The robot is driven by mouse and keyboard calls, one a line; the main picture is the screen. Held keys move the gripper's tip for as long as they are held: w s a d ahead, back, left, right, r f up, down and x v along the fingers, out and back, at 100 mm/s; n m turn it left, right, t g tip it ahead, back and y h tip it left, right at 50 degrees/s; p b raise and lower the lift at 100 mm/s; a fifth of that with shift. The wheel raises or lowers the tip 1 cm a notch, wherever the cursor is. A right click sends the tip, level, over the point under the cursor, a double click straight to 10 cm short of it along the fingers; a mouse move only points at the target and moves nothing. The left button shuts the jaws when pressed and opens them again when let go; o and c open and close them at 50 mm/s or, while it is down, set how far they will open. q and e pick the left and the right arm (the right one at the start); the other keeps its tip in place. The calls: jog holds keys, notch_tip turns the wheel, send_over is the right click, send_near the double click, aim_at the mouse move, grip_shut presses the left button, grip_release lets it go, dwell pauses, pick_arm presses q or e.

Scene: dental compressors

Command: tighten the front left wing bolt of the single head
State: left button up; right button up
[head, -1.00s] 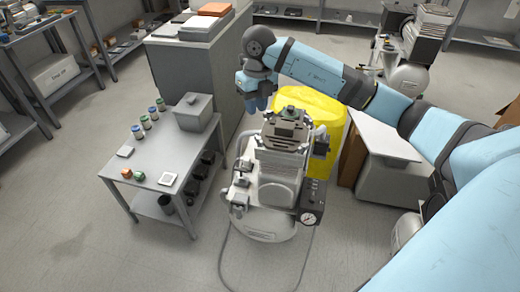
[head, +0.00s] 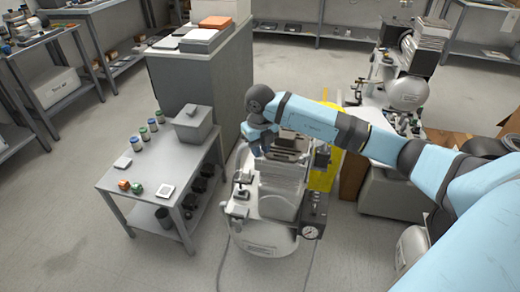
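A compressor (head: 280,196) stands on the floor in the middle of the head view, with a grey ribbed head on top and a round gauge (head: 310,232) at its front right. My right arm reaches in from the right across the back of the compressor. My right gripper (head: 262,144) points down at the upper left side of the compressor's head, and its fingers are small and partly lost against the machine. I cannot tell whether they touch it or are open or shut. The wing bolts are too small to make out. My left gripper is not in view.
A grey side table (head: 150,182) with jars, a lidded grey box (head: 194,124) and small blocks stands close on the left. A tall grey cabinet (head: 205,75) is behind it. A yellow object (head: 324,178) is behind the compressor. Another compressor (head: 408,90) stands at back right.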

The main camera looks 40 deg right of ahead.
grip_shut()
